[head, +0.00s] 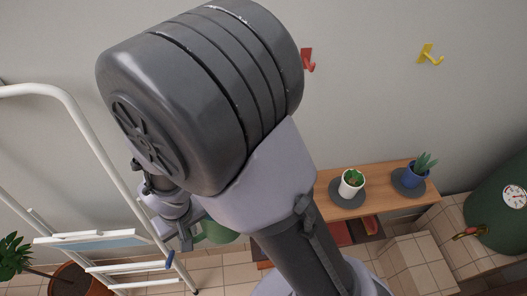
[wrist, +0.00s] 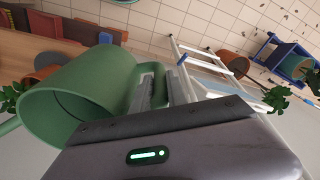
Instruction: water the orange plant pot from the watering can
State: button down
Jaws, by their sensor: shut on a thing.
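The green watering can (wrist: 85,98) fills the left of the wrist view, its open mouth facing the camera and its spout running off the left edge. My gripper (wrist: 160,88) is shut on its handle. In the head view, the can (head: 219,233) shows only partly behind my arm, and my gripper (head: 187,228) is mostly hidden. An orange-brown plant pot (head: 78,282) with a leafy plant (head: 14,256) stands on the floor at lower left, cut by the frame. Orange-brown pots also show in the wrist view (wrist: 236,66); I cannot tell which is the task's pot.
A white stepladder (head: 72,108) stands at the left, close to my gripper. A wooden shelf (head: 330,170) holds a white pot (head: 351,187) and a blue pot (head: 411,178). A blue stand (wrist: 284,58) shows in the wrist view.

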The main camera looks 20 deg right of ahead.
jog(key=shift+d+f+h, duration=0.1)
jog(key=shift+f+h, duration=0.2)
jog(key=shift+f, duration=0.15)
jog(key=shift+r, duration=0.1)
notch_tip(320, 180, up, 4)
jog(key=p, duration=0.3)
dwell(0.4)
